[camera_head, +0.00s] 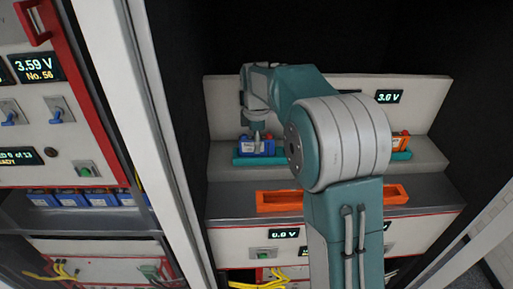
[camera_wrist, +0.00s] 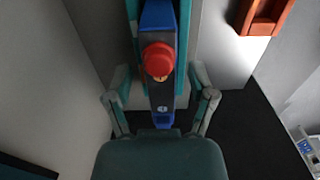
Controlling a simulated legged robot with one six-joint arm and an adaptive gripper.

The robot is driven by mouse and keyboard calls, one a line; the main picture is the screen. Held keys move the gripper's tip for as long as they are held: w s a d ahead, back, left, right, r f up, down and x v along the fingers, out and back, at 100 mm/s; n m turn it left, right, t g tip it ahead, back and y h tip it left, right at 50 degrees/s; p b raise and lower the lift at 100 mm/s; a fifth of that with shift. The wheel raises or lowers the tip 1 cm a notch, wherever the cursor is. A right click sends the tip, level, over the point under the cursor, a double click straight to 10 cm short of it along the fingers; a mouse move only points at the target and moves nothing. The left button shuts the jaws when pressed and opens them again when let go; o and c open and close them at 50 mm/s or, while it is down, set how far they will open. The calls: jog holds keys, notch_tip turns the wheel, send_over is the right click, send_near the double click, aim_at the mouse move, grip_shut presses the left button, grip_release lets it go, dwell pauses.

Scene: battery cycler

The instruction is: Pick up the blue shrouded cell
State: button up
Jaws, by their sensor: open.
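The blue shrouded cell (camera_head: 262,148) sits in a teal holder (camera_head: 246,161) on the grey ledge, left of the middle of the head view. In the wrist view the cell (camera_wrist: 161,105) shows from above as a blue and dark block with a round red cap. My gripper (camera_head: 256,136) is directly above the cell, pointing down. In the wrist view my gripper (camera_wrist: 160,88) is open, with one finger on each side of the cell. Whether the fingers touch it I cannot tell. My arm hides the middle of the ledge.
An empty orange tray (camera_head: 279,208) lies on the lower grey shelf, partly behind my arm. An orange cell (camera_head: 400,142) stands in a teal holder at the right. Several blue cells (camera_head: 100,198) line a shelf at the left. A white post (camera_head: 150,130) stands left of the bay.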

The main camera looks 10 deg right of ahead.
jog(key=shift+f, duration=0.6)
grip_shut()
jog(key=shift+r, duration=0.65)
jog(key=s+d+r, duration=0.4)
jog(key=s+r, duration=0.7)
jog(key=s, duration=0.2)
jog(key=shift+s+r, duration=0.2)
jog(key=shift+r, duration=0.2)
